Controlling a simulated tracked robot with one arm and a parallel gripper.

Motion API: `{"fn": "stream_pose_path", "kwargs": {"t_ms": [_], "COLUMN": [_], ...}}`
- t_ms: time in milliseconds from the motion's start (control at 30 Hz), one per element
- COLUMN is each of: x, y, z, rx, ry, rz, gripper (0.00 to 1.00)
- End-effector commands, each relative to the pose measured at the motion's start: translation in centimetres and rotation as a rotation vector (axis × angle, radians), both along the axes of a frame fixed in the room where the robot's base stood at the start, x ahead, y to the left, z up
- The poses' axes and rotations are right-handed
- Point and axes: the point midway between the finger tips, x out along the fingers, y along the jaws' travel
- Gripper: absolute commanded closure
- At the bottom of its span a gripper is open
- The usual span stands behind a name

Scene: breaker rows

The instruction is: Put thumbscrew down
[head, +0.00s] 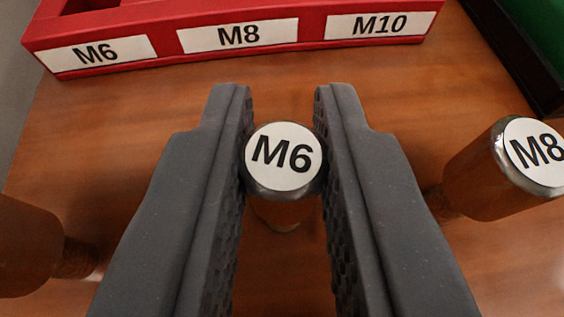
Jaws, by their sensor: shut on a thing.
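My gripper (283,120) is seen from behind, with its two dark grey, ribbed fingers on either side of a thumbscrew (283,158). The thumbscrew has a round metal head with a white label reading M6. My gripper is shut on it. Its lower part shows dimly below the head, and I cannot tell whether it touches the table. A second thumbscrew (535,155), labelled M8, stands tilted in view at the right. A third one (28,245) is cut off at the left edge and its label is not in view.
A red bin (190,16) lies along the back of the wooden table (170,105), with front labels M6, M8 and M10 from left to right. A green thing with a black edge (510,55) is at the top right. Bare table lies between the bin and my fingers.

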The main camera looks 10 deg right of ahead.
Motion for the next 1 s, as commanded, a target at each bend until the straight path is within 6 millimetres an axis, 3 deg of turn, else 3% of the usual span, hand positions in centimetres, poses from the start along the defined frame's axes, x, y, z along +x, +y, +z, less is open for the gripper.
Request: {"fn": "stream_pose_path", "kwargs": {"t_ms": [300, 333, 400, 767, 1000], "x": [0.0, 0.0, 0.0, -0.1, -2.6], "y": [0.0, 0.0, 0.0, 0.0, 0.4], "z": [-0.1, -0.1, -0.1, 0.2, 1.4], "rx": [0.0, 0.0, 0.0, 0.0, 0.0], "ry": [0.0, -0.001, -0.001, 0.0, 0.001], "rz": [0.0, 0.0, 0.0, 0.0, 0.001], "gripper": [1.0, 0.78, 0.61, 0.61, 0.61]}}
